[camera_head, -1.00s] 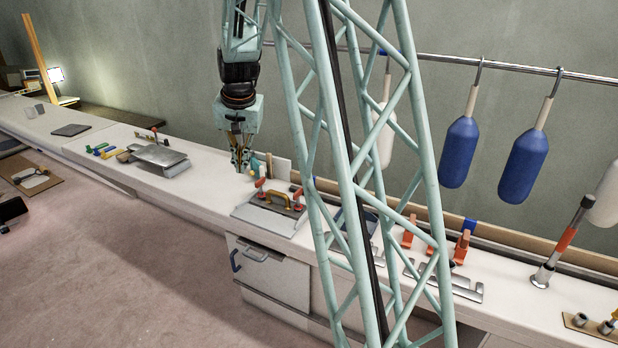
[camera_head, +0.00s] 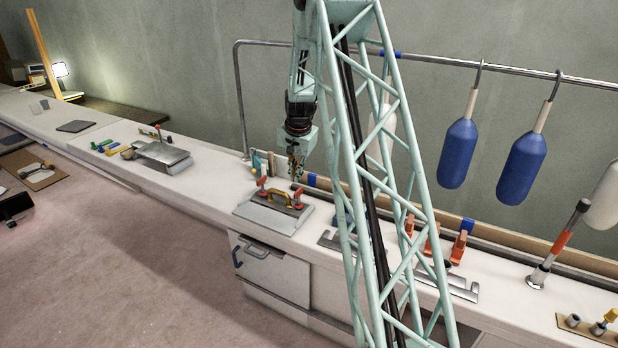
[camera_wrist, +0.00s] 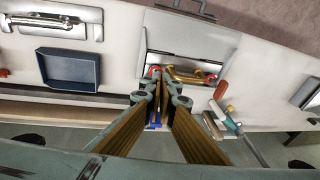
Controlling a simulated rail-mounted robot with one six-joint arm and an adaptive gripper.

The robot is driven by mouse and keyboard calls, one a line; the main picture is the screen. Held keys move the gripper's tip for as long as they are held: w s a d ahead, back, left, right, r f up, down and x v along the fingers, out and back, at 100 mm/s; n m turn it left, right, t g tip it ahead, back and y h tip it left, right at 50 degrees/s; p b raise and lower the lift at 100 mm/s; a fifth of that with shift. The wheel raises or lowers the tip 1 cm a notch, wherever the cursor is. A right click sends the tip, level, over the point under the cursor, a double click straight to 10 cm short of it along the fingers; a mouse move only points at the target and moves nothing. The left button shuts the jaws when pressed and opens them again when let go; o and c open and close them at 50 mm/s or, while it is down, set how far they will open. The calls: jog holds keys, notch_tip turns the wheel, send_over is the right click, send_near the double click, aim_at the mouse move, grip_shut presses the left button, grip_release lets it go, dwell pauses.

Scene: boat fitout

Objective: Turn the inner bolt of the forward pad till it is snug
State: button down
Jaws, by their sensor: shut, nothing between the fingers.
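My gripper (camera_head: 296,178) hangs pointing down beyond the back right of the plate with the yellow handle, and its fingers are together and empty. In the wrist view the gripper (camera_wrist: 163,78) overlaps the plate's handle side; any contact cannot be told. I cannot tell which thing is the forward pad, and no inner bolt can be made out. A brown plate with upright studs (camera_head: 565,322) lies at the lower right edge. Slotted metal plates (camera_head: 460,288) lie on the bench, partly behind my lattice column.
A blue tray (camera_wrist: 70,68) sits left in the wrist view. Blue fenders (camera_head: 459,150) hang from a rail. Bare bench lies left of the grey plate.

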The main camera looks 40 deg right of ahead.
aim_at(297, 192)
jog(key=shift+s+d+f, duration=0.15)
jog(key=shift+d+f, duration=0.4)
jog(key=shift+d, duration=0.2)
jog(key=shift+s+d+f, duration=0.15)
jog(key=shift+d+f, duration=0.35)
jog(key=shift+d, duration=0.25)
jog(key=shift+f, duration=0.2)
jog(key=b+x, duration=0.3)
jog(key=x, duration=0.6)
jog(key=shift+f, duration=0.3)
jog(key=shift+w+d+r, duration=0.1)
jog(key=shift+w, duration=0.6)
jog(key=shift+w+d+r, duration=0.1)
jog(key=shift+w, duration=0.6)
dwell(0.4)
jog(key=shift+s+m, duration=0.2)
jog(key=shift+m, duration=0.1)
jog(key=shift+s+f, duration=0.15)
jog(key=shift+s, duration=0.45)
